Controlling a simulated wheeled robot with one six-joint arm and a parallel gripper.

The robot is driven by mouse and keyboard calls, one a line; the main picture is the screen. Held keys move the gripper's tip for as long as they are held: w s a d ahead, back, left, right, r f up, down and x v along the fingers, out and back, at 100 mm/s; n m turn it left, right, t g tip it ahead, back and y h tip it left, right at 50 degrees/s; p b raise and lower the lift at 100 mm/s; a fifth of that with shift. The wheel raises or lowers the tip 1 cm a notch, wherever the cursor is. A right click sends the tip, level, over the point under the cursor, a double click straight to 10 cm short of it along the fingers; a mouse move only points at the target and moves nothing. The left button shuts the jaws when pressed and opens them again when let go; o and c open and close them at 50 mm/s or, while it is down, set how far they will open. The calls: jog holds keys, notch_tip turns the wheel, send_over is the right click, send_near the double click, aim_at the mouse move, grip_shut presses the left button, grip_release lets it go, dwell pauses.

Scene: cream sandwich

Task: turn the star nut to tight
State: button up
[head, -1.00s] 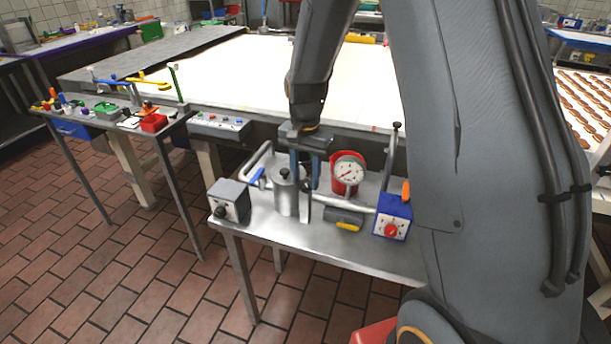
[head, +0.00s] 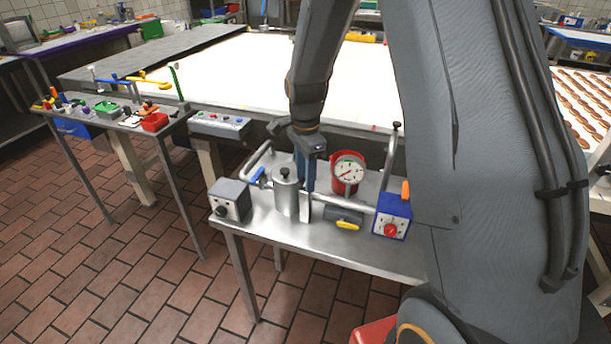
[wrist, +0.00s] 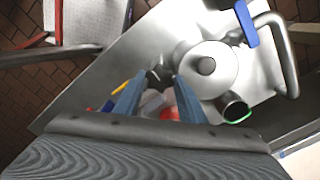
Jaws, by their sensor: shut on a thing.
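My gripper (head: 306,190) points down over the metal side table, just right of the steel canister (head: 285,195). In the wrist view its two blue fingers (wrist: 160,78) stand on either side of a small dark part, which I take to be the star nut (wrist: 157,75). The gripper is shut on it. The fingers hide most of the nut, and its arms and any tight mark cannot be made out. In the head view the nut is hidden behind the fingers. The canister's round lid (wrist: 207,66) is close to the right finger in the wrist view.
A red-backed dial gauge (head: 349,172) stands right of my gripper. A blue box with a red knob (head: 391,230) is farther right, and a grey box (head: 230,200) is at the left. A yellow-handled grey cylinder (head: 345,222) lies in front. A bent pipe (wrist: 278,45) passes beside the canister.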

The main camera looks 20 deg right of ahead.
dwell(0.4)
jog(key=o, duration=1)
jog(key=shift+o, duration=0.2)
notch_tip(320, 180, up, 8)
jog(key=b, duration=0.2)
jog(key=s+f+n+t+b, duration=0.1)
jog(key=s+f+n+b, duration=0.2)
jog(key=s+n, duration=1.3)
jog(key=shift+s+f, duration=1.05)
jog(key=shift+f, duration=0.35)
